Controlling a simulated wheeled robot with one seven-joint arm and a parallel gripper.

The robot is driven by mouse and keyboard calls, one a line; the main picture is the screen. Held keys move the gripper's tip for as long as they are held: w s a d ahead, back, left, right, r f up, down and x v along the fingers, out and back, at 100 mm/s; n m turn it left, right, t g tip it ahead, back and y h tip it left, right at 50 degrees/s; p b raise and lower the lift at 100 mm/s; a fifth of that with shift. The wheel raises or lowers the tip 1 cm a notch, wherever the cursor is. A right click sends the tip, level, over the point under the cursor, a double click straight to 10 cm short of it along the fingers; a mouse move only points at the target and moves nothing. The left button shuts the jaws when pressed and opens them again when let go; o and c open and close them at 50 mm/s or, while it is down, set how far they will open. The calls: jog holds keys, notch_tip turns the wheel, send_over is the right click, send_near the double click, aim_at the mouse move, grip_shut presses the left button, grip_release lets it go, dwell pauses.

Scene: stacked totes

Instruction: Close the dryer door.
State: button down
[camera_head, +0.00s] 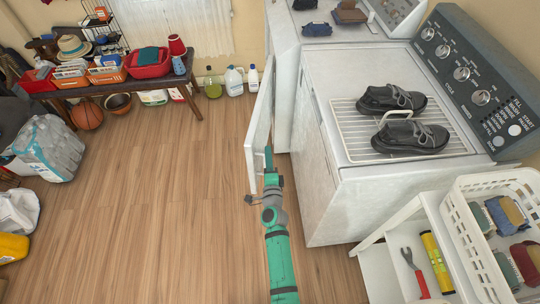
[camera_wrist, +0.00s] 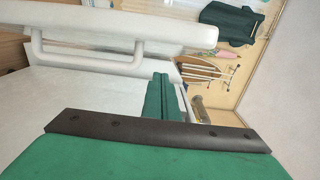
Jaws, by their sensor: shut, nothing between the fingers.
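The dryer door (camera_head: 260,118) is a white panel standing open in the head view, left of the white dryer front (camera_head: 318,185). My gripper (camera_head: 268,153) is between the door and the dryer front, close to the door's near end; I cannot tell whether it touches. In the wrist view my green fingers (camera_wrist: 164,98) are shut and empty. A white panel with a bar handle (camera_wrist: 90,62) crosses the upper left there; I cannot tell which appliance part it is.
A rack with black shoes (camera_head: 393,125) sits on the dryer. A white shelf (camera_head: 405,240) with tools and a white basket (camera_head: 465,215) stand near right. Another white appliance (camera_head: 283,75) is behind. Bottles (camera_head: 234,80) stand by the wall. Wooden floor (camera_head: 170,190) at left is mostly clear.

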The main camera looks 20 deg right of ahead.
aim_at(258, 153)
jog(key=shift+w+a, duration=0.15)
jog(key=shift+a, duration=0.1)
jog(key=shift+w+a, duration=0.4)
jog(key=shift+a, duration=0.25)
jog(key=shift+w+a, duration=0.35)
jog(key=shift+a, duration=0.25)
jog(key=shift+w+a, duration=0.1)
jog(key=shift+a, duration=0.05)
